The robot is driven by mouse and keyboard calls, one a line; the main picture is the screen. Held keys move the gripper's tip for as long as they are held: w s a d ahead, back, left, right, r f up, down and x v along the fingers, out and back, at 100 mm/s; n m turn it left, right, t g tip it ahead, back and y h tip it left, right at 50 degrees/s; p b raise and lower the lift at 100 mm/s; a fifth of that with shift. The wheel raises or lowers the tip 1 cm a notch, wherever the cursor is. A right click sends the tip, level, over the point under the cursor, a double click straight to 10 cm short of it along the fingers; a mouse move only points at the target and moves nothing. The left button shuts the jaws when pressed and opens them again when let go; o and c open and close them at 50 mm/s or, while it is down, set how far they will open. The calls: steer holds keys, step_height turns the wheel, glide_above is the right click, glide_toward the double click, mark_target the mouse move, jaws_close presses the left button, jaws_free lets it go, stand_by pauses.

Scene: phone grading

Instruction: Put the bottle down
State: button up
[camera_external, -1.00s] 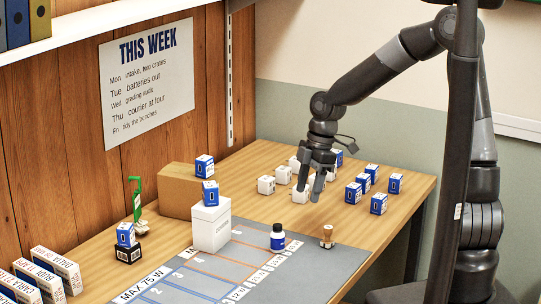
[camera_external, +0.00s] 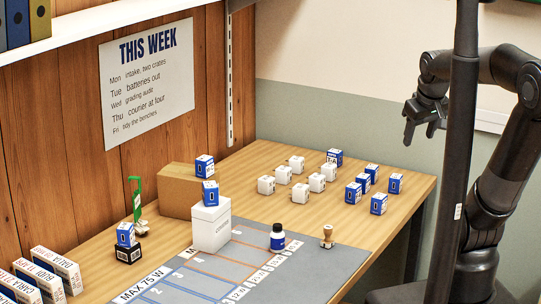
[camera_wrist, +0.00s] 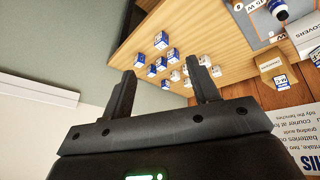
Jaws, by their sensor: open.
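The bottle (camera_external: 277,237), blue and white with a dark cap, stands upright on the grey mat (camera_external: 318,262) near the mat's back edge. Part of it also shows at the top of the wrist view (camera_wrist: 279,9). My gripper (camera_external: 424,120) is raised well to the right of the bottle, near the wall and away from the table. In the wrist view its two fingers (camera_wrist: 162,92) are apart with nothing held between them.
White boxes (camera_external: 299,192) and blue-and-white boxes (camera_external: 379,203) stand on the table behind the mat. A wooden stamp (camera_external: 327,236) is right of the bottle, a white covers box (camera_external: 211,227) left of it. A cardboard box (camera_external: 178,190) stands further back.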

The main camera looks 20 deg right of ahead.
steer(key=shift+s+d+r+m+t+y, duration=0.15)
steer(key=shift+s+d+r+m+t, duration=0.1)
steer(key=shift+s+d+m, duration=0.4)
steer(key=shift+s+d+r+m+t+y, duration=0.15)
steer(key=shift+s+d+r+m, duration=0.15)
steer(key=shift+s+m, duration=0.4)
